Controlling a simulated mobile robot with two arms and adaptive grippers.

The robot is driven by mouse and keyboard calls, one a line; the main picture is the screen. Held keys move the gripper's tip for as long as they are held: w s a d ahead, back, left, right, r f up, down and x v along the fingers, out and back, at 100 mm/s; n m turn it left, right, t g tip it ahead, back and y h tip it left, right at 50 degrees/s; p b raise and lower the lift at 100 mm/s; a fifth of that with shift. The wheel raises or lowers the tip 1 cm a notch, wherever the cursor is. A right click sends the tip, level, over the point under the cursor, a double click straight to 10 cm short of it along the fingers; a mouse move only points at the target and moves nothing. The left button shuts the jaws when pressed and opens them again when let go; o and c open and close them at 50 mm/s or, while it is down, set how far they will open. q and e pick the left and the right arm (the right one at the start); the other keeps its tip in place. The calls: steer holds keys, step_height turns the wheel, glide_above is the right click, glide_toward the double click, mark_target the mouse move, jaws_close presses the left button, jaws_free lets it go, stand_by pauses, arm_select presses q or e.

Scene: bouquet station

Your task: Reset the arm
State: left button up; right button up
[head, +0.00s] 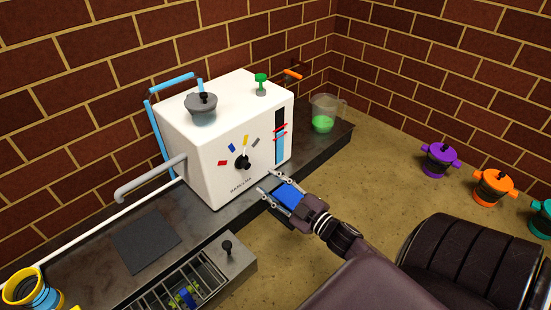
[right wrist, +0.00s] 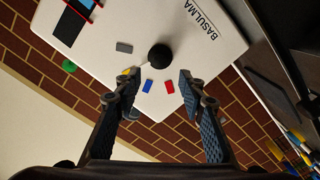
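My right gripper (head: 268,184) reaches in from the lower right in the head view, in front of the white machine (head: 222,170) and close to its front face. In the right wrist view its two fingers (right wrist: 157,85) stand apart with nothing between the tips. Beyond them is the machine's black round knob (right wrist: 160,56), with blue, red, yellow and grey marks around it. The knob also shows on the machine's front in the head view (head: 242,162); the gripper looks apart from it. My left gripper is not in view.
The machine stands on a dark counter (head: 180,218). A beaker of green liquid (head: 323,115) stands right of it. A drawer with a metal rack (head: 190,285) juts out at the front. Purple (head: 440,160), orange (head: 492,186) and teal pots stand at the right. Brick walls close off the back.

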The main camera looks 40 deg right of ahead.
steer(key=shift+s+d, duration=0.1)
steer(key=shift+s, duration=0.85)
